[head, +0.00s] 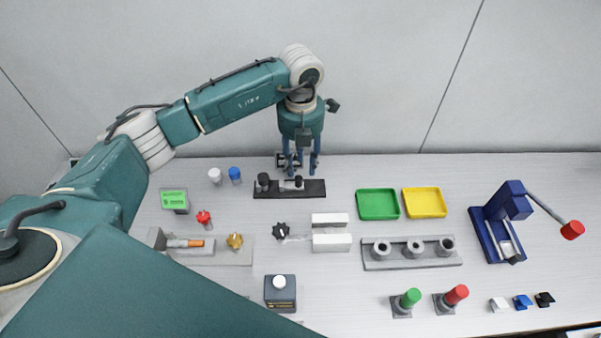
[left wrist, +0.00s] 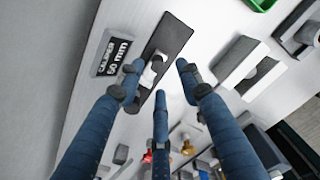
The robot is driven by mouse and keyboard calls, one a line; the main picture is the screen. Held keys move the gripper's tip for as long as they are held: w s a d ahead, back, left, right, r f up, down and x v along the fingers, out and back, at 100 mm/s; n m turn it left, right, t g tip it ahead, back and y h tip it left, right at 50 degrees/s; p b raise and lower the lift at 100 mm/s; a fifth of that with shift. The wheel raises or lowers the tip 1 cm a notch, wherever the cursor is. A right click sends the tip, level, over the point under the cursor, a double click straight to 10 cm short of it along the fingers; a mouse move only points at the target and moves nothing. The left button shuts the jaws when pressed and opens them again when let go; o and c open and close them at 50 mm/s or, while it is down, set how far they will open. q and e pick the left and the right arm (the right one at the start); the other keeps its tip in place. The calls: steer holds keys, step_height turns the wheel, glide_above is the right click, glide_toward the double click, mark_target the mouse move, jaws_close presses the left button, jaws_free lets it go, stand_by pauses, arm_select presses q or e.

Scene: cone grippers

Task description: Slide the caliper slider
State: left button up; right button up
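The caliper is a long dark bar (head: 315,188) lying on the table near its back, with small dark upright parts on it. In the left wrist view the bar (left wrist: 172,36) runs diagonally, and a pale and dark slider (left wrist: 150,73) sits on it, partly hidden by a finger. A sign reading "CALIPER 50 mm" (left wrist: 111,53) stands beside the bar. My left gripper (head: 301,170) points down above the bar, its blue fingers spread and empty. In the left wrist view its fingertips (left wrist: 158,78) are around the slider area; contact cannot be told. My right gripper is not in view.
Green (head: 378,219) and yellow (head: 445,204) trays lie right of the caliper. White blocks (head: 331,242) and a grey holder with round sockets (head: 370,265) are in front. White and blue knobs (head: 235,174) stand to the left. A blue lever press (head: 482,233) stands far right.

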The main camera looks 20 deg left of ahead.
mark_target(301, 178)
arm_select(q)
step_height(301, 178, up, 6)
stand_by(0.6)
